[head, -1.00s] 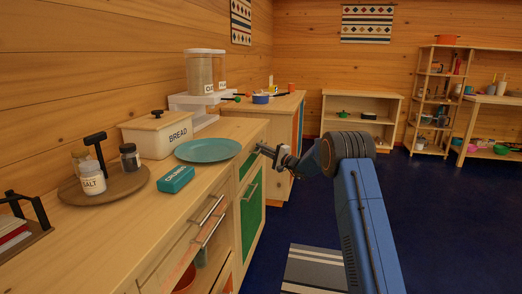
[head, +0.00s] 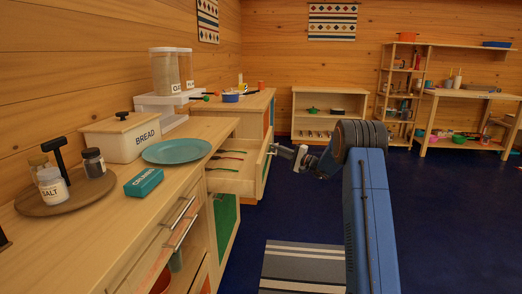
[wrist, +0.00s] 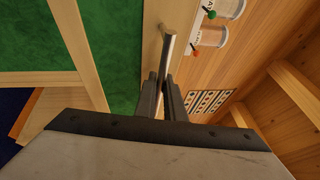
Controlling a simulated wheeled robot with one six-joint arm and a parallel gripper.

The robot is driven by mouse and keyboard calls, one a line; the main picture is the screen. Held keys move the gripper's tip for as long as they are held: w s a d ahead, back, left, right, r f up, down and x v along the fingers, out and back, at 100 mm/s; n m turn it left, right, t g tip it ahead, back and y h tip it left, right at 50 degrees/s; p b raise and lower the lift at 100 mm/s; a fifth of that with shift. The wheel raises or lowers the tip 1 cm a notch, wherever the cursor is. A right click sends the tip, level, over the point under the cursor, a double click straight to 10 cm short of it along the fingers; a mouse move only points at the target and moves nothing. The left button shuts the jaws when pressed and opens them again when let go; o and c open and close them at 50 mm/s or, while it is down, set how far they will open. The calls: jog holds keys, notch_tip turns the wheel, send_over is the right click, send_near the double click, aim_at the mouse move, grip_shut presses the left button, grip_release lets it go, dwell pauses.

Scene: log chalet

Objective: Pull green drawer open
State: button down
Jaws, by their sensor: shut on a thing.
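The drawer (head: 243,186) stands pulled out from the counter in the head view. Several utensils with coloured handles lie inside. Its green front panel (wrist: 124,45) fills part of the wrist view, with pale wood edging. My gripper (head: 273,150) is at the drawer's front. In the wrist view my gripper (wrist: 161,78) has its two dark fingers closed around the metal bar handle (wrist: 168,45). In the head view the handle is mostly hidden by my gripper.
A green door (head: 224,215) is below the drawer. On the counter (head: 195,150) are a teal plate (head: 176,151), a bread box (head: 122,137) and a tray of jars (head: 65,190). The dark blue floor right of the cabinets is open, with a striped rug (head: 300,266).

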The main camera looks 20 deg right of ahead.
jog(key=s+d, duration=0.4)
jog(key=d, duration=0.5)
jog(key=shift+s, duration=0.2)
jog(key=shift+f, duration=0.1)
jog(key=c, duration=1.8)
grip_release()
jog(key=shift+c, duration=0.2)
jog(key=v, duration=1.7)
jog(key=shift+d, duration=0.15)
jog(key=shift+s+f, duration=0.1)
jog(key=shift+s, duration=0.05)
